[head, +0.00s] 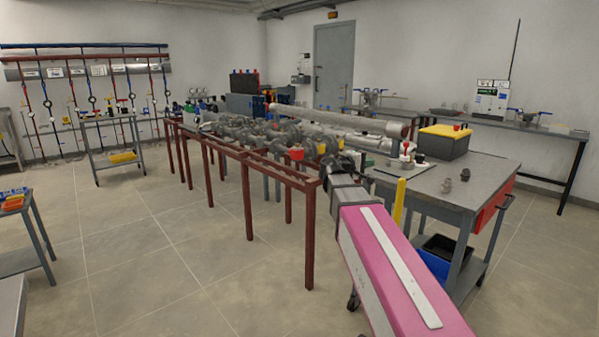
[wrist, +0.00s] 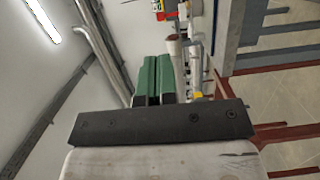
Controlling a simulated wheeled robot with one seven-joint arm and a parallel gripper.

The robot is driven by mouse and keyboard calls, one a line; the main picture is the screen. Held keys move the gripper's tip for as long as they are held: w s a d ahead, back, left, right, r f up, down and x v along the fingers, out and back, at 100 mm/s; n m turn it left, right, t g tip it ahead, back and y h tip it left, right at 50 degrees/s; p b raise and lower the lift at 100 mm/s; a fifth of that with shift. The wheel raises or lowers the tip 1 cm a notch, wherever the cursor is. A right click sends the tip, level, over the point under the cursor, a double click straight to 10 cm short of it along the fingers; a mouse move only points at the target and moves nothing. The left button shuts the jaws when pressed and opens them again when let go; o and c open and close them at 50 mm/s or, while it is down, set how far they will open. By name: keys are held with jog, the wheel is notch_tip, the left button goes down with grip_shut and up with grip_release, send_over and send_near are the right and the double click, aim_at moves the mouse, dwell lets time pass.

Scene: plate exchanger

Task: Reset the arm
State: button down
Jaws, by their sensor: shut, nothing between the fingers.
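My arm, pink and white with a dark wrist, reaches forward from the lower right in the head view, between the red-brown frame and the grey workbench. In the wrist view my gripper (wrist: 152,68) shows its two green fingers side by side, shut, with nothing seen between them. In the head view its fingers cannot be made out clearly against the pipework.
The red-brown frame (head: 309,235) carries grey pipes and valves ahead. The grey workbench (head: 490,175) stands close at right, with a yellow-lidded black box (head: 444,142). A wheeled rack (head: 116,152) stands at left. Open floor (head: 165,250) lies at front left.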

jog(key=s+d+f+m+g+y, duration=0.1)
jog(key=s+f+g+y, duration=0.3)
jog(key=f, duration=0.9)
jog(key=s+f+m+g+y, duration=0.1)
jog(key=s+f+m+y, duration=0.15)
jog(key=s+f, duration=0.7)
jog(key=s+a+f+m+g+y, duration=0.1)
jog(key=s+a+f+g+y, duration=0.1)
jog(key=f, duration=0.7)
jog(key=s+a+f+m+g+y, duration=0.1)
jog(key=s+a+f+g+y, duration=0.1)
jog(key=s+a+f+y, duration=0.2)
notch_tip(320, 180, down, 5)
jog(key=s+y, duration=0.2)
jog(key=s, duration=0.1)
jog(key=shift+a+y, duration=0.3)
jog(key=shift+y, duration=0.05)
jog(key=shift+w+r+m, duration=0.1)
jog(key=shift+m, duration=0.15)
